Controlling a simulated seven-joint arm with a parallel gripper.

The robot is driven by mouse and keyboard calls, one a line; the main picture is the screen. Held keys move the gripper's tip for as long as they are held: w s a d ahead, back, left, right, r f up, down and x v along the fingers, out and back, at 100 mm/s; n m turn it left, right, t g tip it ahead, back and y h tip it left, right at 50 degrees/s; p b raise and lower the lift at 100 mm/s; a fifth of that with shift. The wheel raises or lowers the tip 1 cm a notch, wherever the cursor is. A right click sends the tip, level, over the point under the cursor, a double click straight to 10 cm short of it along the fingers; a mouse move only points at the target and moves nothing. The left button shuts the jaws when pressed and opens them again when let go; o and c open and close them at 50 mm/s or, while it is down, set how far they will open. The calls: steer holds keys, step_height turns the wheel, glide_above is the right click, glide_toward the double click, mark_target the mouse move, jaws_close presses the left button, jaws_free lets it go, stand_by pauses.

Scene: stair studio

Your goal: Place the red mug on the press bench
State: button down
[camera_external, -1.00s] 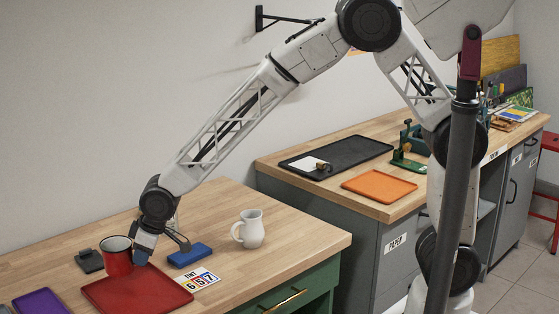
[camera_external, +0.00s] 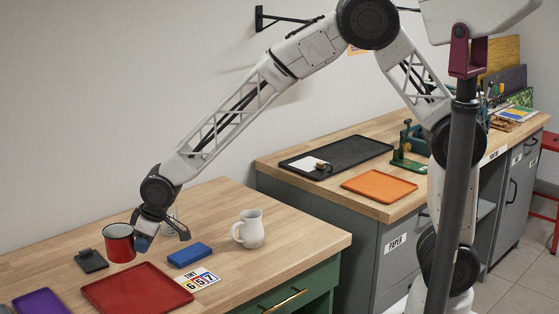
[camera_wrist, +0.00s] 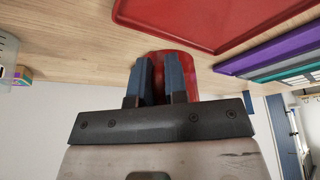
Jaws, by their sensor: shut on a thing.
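The red mug (camera_external: 119,243) has a dark rim and is held upright, a little above the wooden table, behind the red tray. My gripper (camera_external: 143,242) is shut on it at its right side. In the wrist view my gripper's two blue fingers (camera_wrist: 160,80) are close together, with the red mug (camera_wrist: 172,57) behind and between them. The mug's handle is hidden. The press bench is not labelled in view; a grey bench (camera_external: 280,166) with a wooden top stands at the right and carries a green press (camera_external: 408,158).
The red tray (camera_external: 137,290) lies empty below. Nearby are a blue block (camera_external: 189,255), a number card (camera_external: 198,280), a white pitcher (camera_external: 248,229), a dark stamp-like object (camera_external: 91,260) and a purple tray (camera_external: 40,301). The grey bench holds a black tray (camera_external: 350,151) and an orange tray (camera_external: 379,186).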

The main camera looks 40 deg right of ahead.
steer(key=w+d+r+m+h, duration=0.1)
steer(key=w+d+r+m, duration=0.15)
steer(key=w+d, duration=0.85)
steer(key=w+d+r+m, duration=0.2)
steer(key=w+d+r, duration=0.2)
steer(key=w+d, duration=0.65)
steer(key=w+d+r+m, duration=0.1)
steer(key=w+d+r, duration=0.1)
steer(key=d, duration=0.8)
steer(key=w+d+r+m+h, duration=0.1)
steer(key=w+d+r, duration=0.1)
steer(key=d, duration=0.9)
steer(key=w+d+r+m+t+h, duration=0.1)
steer(key=w+d+r+m, duration=0.1)
steer(key=d, duration=0.9)
steer(key=shift+r, duration=0.55)
steer(key=shift+a, duration=0.1)
